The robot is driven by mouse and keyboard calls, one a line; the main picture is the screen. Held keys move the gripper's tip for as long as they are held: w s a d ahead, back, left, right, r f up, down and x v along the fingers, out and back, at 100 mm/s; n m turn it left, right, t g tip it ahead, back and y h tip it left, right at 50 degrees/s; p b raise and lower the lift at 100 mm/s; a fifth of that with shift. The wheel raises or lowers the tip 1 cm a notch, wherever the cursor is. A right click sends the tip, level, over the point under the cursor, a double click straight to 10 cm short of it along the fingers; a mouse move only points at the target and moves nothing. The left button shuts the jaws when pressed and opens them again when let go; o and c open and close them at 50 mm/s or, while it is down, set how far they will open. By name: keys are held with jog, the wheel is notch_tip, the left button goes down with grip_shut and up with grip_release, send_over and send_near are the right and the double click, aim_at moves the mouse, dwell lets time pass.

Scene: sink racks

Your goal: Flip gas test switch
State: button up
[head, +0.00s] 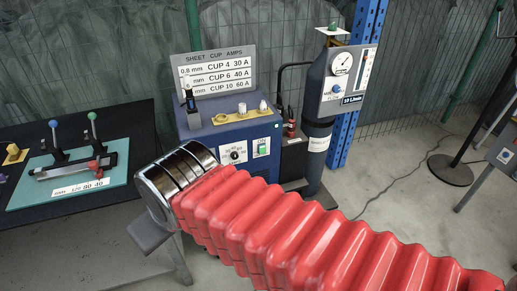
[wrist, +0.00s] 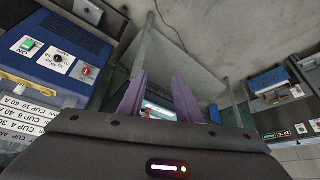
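A blue machine (head: 215,150) stands left of a dark gas cylinder (head: 315,135). Its front has a dial (head: 233,152) and a green switch (head: 262,147). The wrist view shows the green switch (wrist: 28,45) marked ON, a dial (wrist: 58,58) and a small red control (wrist: 86,71). I cannot read a gas test label on any of them. My gripper (wrist: 159,80) is open, with two purple fingers apart and nothing held between them. The machine's front lies left of the fingers in the wrist view. In the head view my red-sleeved arm ends below and in front of the machine; its fingers are hidden.
A panel (head: 350,80) with a gauge and blue knob is on the cylinder. A bench (head: 70,125) with a teal board (head: 30,195) and levers stands left. A grey sign (head: 245,72) rises behind the machine. A black round stand base (head: 450,170) and cable lie right; floor between is open.

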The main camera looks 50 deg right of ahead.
jog(key=shift+o, duration=0.2)
jog(key=shift+w, duration=0.1)
jog(key=o, duration=0.3)
jog(key=shift+w+d, duration=0.2)
jog(key=shift+w, duration=0.1)
jog(key=w+d+f+m+t+h, duration=0.1)
jog(key=w+d+f+t+h, duration=0.15)
jog(key=w+d, duration=0.65)
jog(key=w+d+f+m+t+h, duration=0.1)
jog(key=w+d+f, duration=0.2)
jog(key=w+d, duration=0.55)
jog(key=w+d+f+m+t+h, duration=0.1)
jog(key=w+d+f+h, duration=0.15)
jog(key=w+d, duration=0.7)
jog(key=s+d+f+t, duration=0.1)
jog(key=s+d+f, duration=0.2)
jog(key=d+f, duration=0.45)
jog(key=s+d+f+t, duration=0.2)
jog(key=s+d+f, duration=0.25)
jog(key=d, duration=0.65)
jog(key=s+d+f+m+h, duration=0.1)
jog(key=s+d+f, duration=0.1)
jog(key=s+f, duration=0.1)
jog(key=s+d+f+m+t+h, duration=0.1)
jog(key=s+f, duration=0.3)
jog(key=s+d+f+m+t+h, duration=0.1)
jog(key=s+d+f, duration=0.1)
jog(key=s+f, duration=0.1)
jog(key=shift+s+d+f, duration=0.25)
jog(key=shift+d+f, duration=0.1)
